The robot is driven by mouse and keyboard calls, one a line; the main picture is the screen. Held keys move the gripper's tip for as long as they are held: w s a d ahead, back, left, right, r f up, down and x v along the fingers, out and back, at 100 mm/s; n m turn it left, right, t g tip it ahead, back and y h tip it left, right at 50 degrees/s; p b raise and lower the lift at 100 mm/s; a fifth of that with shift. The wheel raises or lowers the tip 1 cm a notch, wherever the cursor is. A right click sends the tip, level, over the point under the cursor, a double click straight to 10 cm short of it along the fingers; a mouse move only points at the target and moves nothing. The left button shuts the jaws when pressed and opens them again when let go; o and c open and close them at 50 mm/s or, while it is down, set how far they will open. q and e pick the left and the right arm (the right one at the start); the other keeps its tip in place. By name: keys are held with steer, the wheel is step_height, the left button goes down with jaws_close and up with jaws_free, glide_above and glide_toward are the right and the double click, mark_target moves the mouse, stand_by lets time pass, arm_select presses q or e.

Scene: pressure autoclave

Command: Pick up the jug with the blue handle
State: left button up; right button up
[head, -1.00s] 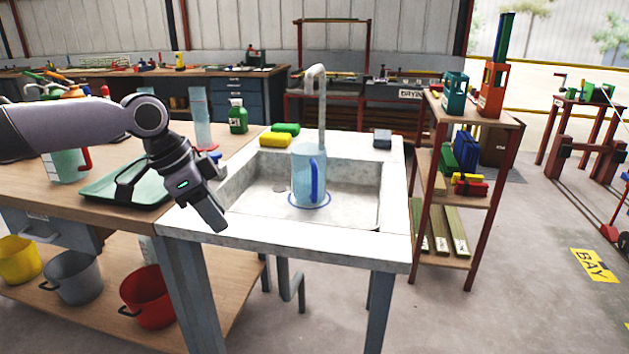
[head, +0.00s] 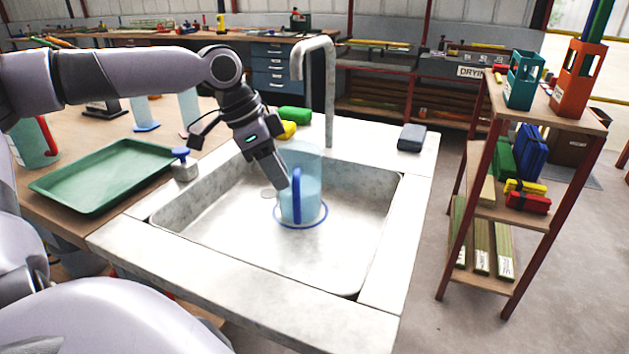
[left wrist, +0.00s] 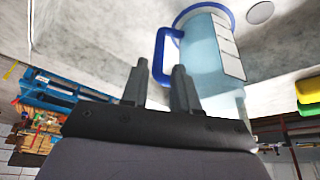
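The clear bluish jug (head: 308,168) stands upright in the sink basin (head: 345,235), inside a blue ring. Its blue handle (head: 296,196) faces my side. My left gripper (head: 284,184) points down, just left of the handle in the head view, and partly covers the jug. In the left wrist view the jug (left wrist: 208,55) appears upside down. There the two fingers of my left gripper (left wrist: 160,72) are apart, with the handle (left wrist: 160,55) just beyond the tips. I cannot tell whether they touch it. My right gripper is not in view.
A tall grey tap (head: 329,90) arches behind the jug. A soap dispenser (head: 183,165) and a green tray (head: 105,175) are at the left. Yellow and green sponges (head: 294,114) lie behind the jug. A grey block (head: 411,137) sits at the back right. The basin's right side is empty.

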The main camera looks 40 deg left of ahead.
mark_target(299, 189)
arm_select(q)
steer(key=b+x, duration=0.2)
steer(key=x, duration=0.4)
steer(key=shift+d+f, duration=0.15)
steer(key=shift+f, duration=0.2)
steer(key=shift+w+f, duration=0.1)
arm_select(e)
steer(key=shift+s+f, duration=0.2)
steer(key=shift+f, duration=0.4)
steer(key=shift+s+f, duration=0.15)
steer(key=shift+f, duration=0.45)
arm_select(q)
jaws_close()
steer(key=shift+w, duration=0.1)
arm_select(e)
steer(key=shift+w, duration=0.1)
